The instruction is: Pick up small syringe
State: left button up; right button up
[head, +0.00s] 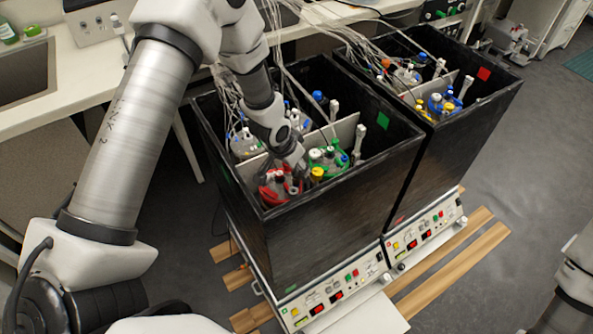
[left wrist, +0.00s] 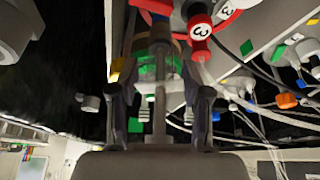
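My left gripper (head: 290,163) reaches down into the near black box, just above a vessel with a red collar (head: 271,190). In the left wrist view its two fingers (left wrist: 160,88) stand apart, one on each side of a thin grey shaft (left wrist: 160,92) that may be the small syringe. Gaps show between the fingers and the shaft, so I see no grip on it. My right gripper is out of view.
The near black box (head: 320,225) has a grey divider (head: 343,133), upright white syringes (head: 358,142) and a green-capped vessel (head: 327,158) close by. A second black box (head: 445,135) stands to the right. Many cables and tubes hang in from behind.

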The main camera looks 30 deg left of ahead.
pick_arm(q)
jog(key=c, duration=0.3)
jog(key=shift+r, duration=0.15)
